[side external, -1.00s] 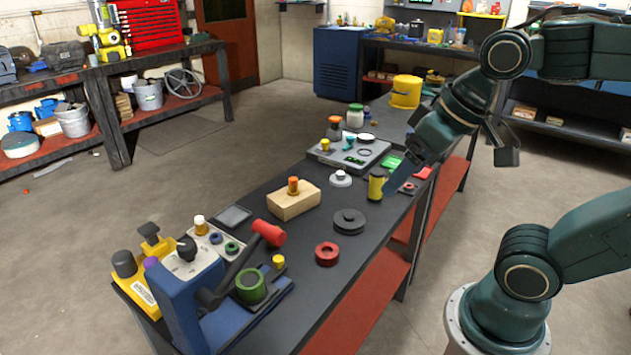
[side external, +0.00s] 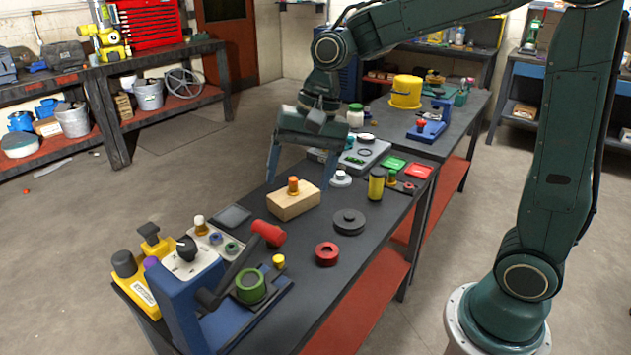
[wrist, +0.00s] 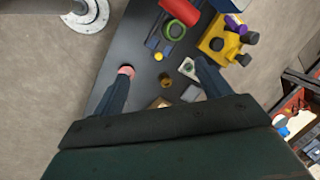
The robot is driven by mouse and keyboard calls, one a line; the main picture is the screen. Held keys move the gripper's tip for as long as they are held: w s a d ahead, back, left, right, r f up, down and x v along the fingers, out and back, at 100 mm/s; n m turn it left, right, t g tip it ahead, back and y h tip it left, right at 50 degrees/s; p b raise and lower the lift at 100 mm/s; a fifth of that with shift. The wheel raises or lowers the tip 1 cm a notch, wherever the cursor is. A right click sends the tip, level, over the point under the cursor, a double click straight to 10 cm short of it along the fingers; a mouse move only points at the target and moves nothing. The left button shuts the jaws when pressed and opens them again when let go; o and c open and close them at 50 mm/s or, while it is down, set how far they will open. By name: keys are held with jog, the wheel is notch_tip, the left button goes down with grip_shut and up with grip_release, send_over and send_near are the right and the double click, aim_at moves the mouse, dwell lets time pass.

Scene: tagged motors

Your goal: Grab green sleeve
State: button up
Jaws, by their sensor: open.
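A green sleeve (side external: 250,286), a thick ring, sits on the blue base of the press at the near end of the bench. It also shows at the top of the wrist view (wrist: 173,30), beside the red handle end. My gripper (side external: 299,182) is open and empty, pointing down above the bench around the wooden block with the orange-topped peg (side external: 293,190). It is well behind the sleeve and apart from it. In the wrist view the fingers of my gripper (wrist: 163,72) are spread wide, with the sleeve beyond their tips.
The blue press (side external: 188,290) and its red-ended lever (side external: 268,233) stand beside the sleeve. A red ring (side external: 327,254), a black disc (side external: 348,222) and a yellow cylinder (side external: 376,185) stand on the bench. A grey panel with small rings (side external: 215,240) lies behind the press.

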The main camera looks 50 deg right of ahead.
jog(key=w+a+f+m+g+y, duration=0.1)
jog(key=w+a+f+m+g, duration=0.1)
jog(key=w+f+m, duration=0.4)
jog(key=w+f+g, duration=0.1)
jog(key=w+f, duration=0.2)
jog(key=f, duration=0.3)
jog(key=shift+w+a+y, duration=0.2)
jog(key=shift+a+y, duration=0.2)
send_near(250, 279)
jog(key=shift+x, duration=2.45)
jog(key=shift+x, duration=2.55)
jog(key=c, duration=1.3)
